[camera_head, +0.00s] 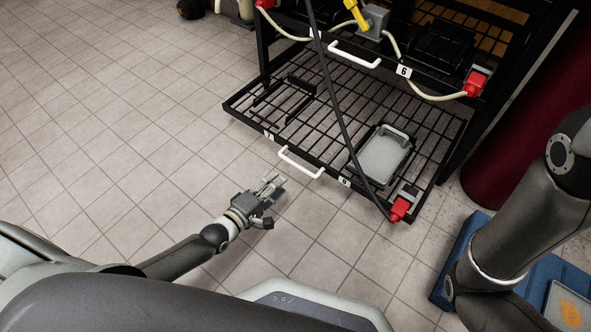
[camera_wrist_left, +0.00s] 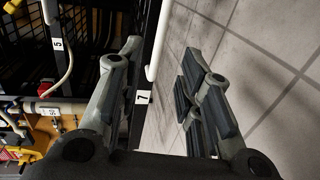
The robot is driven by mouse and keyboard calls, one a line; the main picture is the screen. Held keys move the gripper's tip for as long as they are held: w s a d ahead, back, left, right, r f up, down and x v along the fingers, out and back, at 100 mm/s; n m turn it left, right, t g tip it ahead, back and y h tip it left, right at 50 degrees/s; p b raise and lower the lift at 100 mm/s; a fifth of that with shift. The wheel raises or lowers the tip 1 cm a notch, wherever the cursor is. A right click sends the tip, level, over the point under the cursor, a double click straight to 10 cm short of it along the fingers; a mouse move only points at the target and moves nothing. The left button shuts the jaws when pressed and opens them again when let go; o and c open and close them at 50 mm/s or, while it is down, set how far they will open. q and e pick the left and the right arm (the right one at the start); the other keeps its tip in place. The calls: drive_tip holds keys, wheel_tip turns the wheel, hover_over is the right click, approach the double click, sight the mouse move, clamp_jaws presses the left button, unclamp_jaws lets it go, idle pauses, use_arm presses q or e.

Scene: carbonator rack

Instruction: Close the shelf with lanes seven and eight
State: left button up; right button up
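The shelf with lanes seven and eight (camera_head: 300,128) is a black wire rack slid out of the lower part of the frame. A white handle (camera_head: 300,162) sits on its front edge between labels 7 (camera_head: 268,136) and 8 (camera_head: 345,181). My left gripper (camera_head: 275,181) is in front of and below this handle, apart from it. In the left wrist view the gripper (camera_wrist_left: 163,55) is open and empty, with the white handle (camera_wrist_left: 157,45) showing beyond and between its fingers. My right arm is at the right; its gripper is out of view.
A grey tray (camera_head: 383,156) lies in lane eight, near a red connector (camera_head: 400,208). A black cable hangs across the shelf. The shelf above, labelled 6 (camera_head: 404,71), has its own handle (camera_head: 354,55). A dark red cylinder (camera_head: 520,145) stands right. Tiled floor is clear at left.

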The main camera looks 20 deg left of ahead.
sight(296, 167)
use_arm(q)
drive_tip(key=shift+b+x, duration=2.75)
drive_tip(key=shift+x, duration=2.15)
clamp_jaws()
